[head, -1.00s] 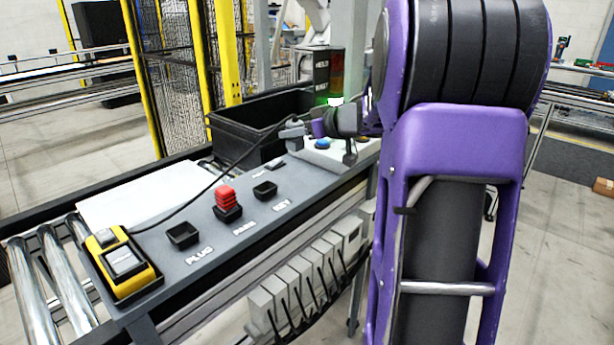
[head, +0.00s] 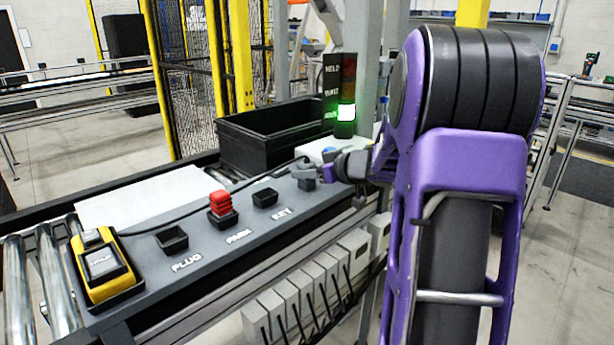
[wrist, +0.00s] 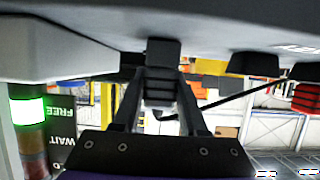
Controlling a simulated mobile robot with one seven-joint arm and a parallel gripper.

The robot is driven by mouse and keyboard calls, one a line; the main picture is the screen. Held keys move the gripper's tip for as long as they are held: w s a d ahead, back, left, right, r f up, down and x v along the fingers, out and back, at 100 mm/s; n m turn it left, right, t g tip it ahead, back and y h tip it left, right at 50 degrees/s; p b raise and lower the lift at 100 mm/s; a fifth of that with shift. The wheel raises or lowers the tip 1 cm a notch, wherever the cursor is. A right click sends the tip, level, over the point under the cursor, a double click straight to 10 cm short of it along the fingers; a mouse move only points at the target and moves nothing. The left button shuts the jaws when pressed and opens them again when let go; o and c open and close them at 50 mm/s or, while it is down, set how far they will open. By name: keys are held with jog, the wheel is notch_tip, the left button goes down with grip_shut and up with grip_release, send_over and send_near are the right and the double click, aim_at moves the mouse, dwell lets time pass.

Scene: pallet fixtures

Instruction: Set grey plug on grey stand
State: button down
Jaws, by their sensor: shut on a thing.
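The grey plug (head: 306,183) is a small block at the right end of the grey console, right of the KEY holder. My gripper (head: 320,174) is shut on it from the right. In the wrist view, the plug (wrist: 162,54) sits between my two fingers (wrist: 160,92), close to the console surface, which fills the top of that view. The grey stand is not clearly separable from the plug and fingers. I cannot tell whether the plug is seated or just above it.
The console has a PLUG holder (head: 172,239), a red plug (head: 220,203) in the PARK holder, and an empty KEY holder (head: 265,197). A black cable runs behind them to a yellow device (head: 101,265). A black bin (head: 265,140) and lit signal tower (head: 346,100) stand behind.

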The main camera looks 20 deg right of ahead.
jog(key=shift+c, duration=2.2)
grip_release()
jog(key=shift+f, duration=0.1)
jog(key=shift+r, duration=0.2)
jog(key=p+v, duration=0.2)
jog(key=v, duration=1)
jog(key=shift+p, duration=0.3)
jog(key=shift+w, duration=0.1)
